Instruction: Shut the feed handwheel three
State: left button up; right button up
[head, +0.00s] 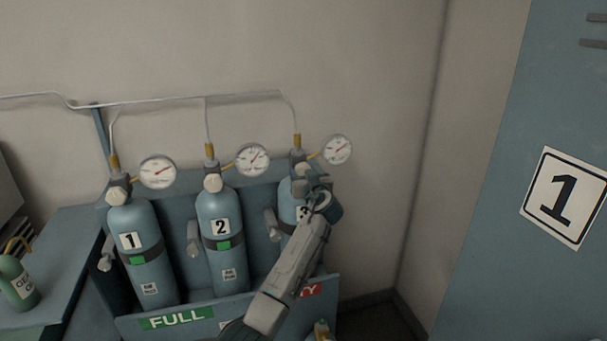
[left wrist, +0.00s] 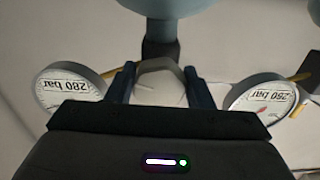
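Cylinder three (head: 287,208) stands at the right of the row, its number mostly covered by my left arm. Its valve top is largely hidden behind my left gripper (head: 307,186) in the head view. In the left wrist view, a pale faceted handwheel (left wrist: 160,82) sits between the two fingers of my left gripper (left wrist: 160,88). The fingers lie against both its sides, with no clear gap, so the gripper looks shut on it. Cylinder three's gauge (head: 337,149) is just right of the gripper. My right gripper is in neither view.
Cylinder one (head: 128,220) and cylinder two (head: 220,205) stand to the left, with gauges (head: 158,171) and (head: 253,159). A rack front with a green FULL label (head: 177,319) runs below. A blue cabinet (head: 480,200) is at the right; a bench (head: 50,250) at the left.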

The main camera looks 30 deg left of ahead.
pick_arm(q)
jog(key=c, duration=0.3)
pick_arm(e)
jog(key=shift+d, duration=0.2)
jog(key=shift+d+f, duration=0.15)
